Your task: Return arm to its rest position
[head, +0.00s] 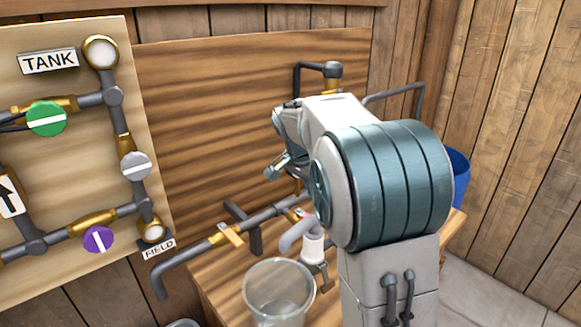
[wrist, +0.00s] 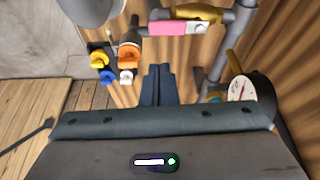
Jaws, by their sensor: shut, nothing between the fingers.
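My arm is folded up at the right of the middle in the head view, its large teal and white joint nearest the camera. My gripper (head: 271,173) shows small and partly hidden beyond the arm, above the pipework. In the wrist view its two dark fingers (wrist: 158,72) are together, with nothing between them. No object is held.
A pipe board with a green valve (head: 46,119) stands at left. A clear bucket (head: 279,292) sits by the wooden bench's pipes. A blue bin (head: 458,172) is behind my arm. The wrist view shows a pink handle (wrist: 180,29) and a gauge (wrist: 242,89).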

